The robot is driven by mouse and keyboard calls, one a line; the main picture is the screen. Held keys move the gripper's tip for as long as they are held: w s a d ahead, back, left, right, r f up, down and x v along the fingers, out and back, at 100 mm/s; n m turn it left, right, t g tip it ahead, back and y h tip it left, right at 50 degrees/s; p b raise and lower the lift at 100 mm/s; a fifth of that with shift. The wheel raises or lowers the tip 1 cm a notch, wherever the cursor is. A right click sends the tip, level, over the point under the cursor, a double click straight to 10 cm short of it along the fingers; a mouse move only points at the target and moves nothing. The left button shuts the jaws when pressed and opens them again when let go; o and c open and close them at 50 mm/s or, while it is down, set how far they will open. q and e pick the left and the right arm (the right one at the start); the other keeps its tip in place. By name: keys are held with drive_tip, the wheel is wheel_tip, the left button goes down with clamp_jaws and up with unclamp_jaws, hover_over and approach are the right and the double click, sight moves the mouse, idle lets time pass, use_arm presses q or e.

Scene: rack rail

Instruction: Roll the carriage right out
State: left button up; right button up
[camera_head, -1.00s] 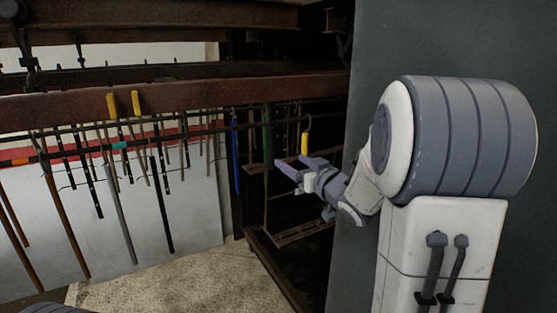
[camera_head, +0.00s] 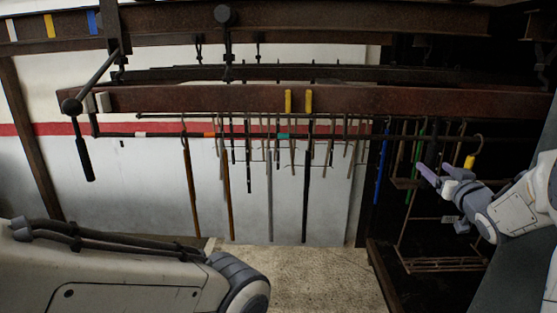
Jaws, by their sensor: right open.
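A long rusty beam (camera_head: 230,99) runs across the view. Below it a dark rail (camera_head: 160,134) carries many thin hanging rods, and two yellow tabs sit on the beam. I take this hanging assembly to be the carriage, but cannot tell for sure. A black lever with a ball and grip (camera_head: 84,155) hangs at its left end. My right gripper (camera_head: 440,173) is open at the right, its fingers pointing left, close to a hook with a yellow part (camera_head: 469,162). I see no hold on anything. My left arm shows at the lower left; its gripper is out of view.
A wire frame (camera_head: 440,264) hangs in the dark bay at the right, below my right gripper. A dark panel edge stands at the far right. A white wall with a red stripe (camera_head: 55,129) is behind the rods. Pale floor (camera_head: 315,270) is clear below.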

sight(431, 165)
drive_tip(key=shift+w, duration=1.95)
clamp_jaws()
idle(0.3)
